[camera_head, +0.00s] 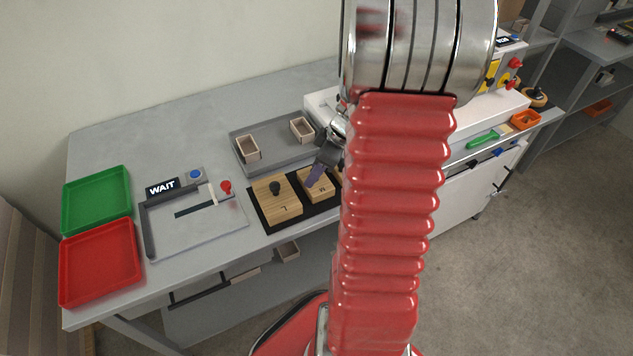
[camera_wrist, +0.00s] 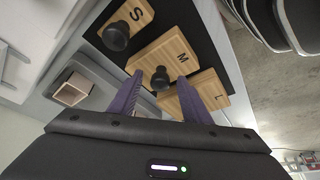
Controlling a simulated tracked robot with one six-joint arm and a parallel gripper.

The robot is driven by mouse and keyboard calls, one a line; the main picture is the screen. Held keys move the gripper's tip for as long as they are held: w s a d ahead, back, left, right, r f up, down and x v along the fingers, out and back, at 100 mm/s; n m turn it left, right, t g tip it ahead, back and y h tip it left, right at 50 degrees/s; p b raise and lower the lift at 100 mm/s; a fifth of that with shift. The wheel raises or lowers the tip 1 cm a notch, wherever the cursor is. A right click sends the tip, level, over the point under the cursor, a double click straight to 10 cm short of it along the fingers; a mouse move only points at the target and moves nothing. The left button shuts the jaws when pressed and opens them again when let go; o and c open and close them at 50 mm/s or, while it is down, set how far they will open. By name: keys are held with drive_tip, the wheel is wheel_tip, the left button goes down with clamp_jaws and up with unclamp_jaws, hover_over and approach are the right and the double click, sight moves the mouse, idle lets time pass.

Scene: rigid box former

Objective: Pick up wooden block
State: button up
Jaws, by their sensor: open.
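Three wooden blocks with black knobs lie in a row on a black mat (camera_wrist: 222,50). The block marked M (camera_wrist: 150,55) is in the middle, the one marked S (camera_wrist: 132,16) at upper left and the one marked L (camera_wrist: 208,88) at lower right in the wrist view. In the head view, L (camera_head: 288,210) and M (camera_head: 322,190) show; my arm hides S. My gripper (camera_wrist: 160,78) is open and empty, its purple fingers appearing on either side of M's knob in the wrist view. In the head view my gripper (camera_head: 314,178) is over M. L's knob is hidden by a finger in the wrist view.
A grey tray (camera_head: 270,148) with two small open boxes stands behind the blocks. A metal fixture (camera_head: 180,238) with a red-knobbed lever (camera_head: 226,187) is left of them. Green (camera_head: 97,200) and red (camera_head: 98,262) trays lie far left. The table's front edge is close to the mat.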

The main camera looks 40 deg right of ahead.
drive_tip(key=shift+c, duration=0.5)
clamp_jaws()
idle(0.3)
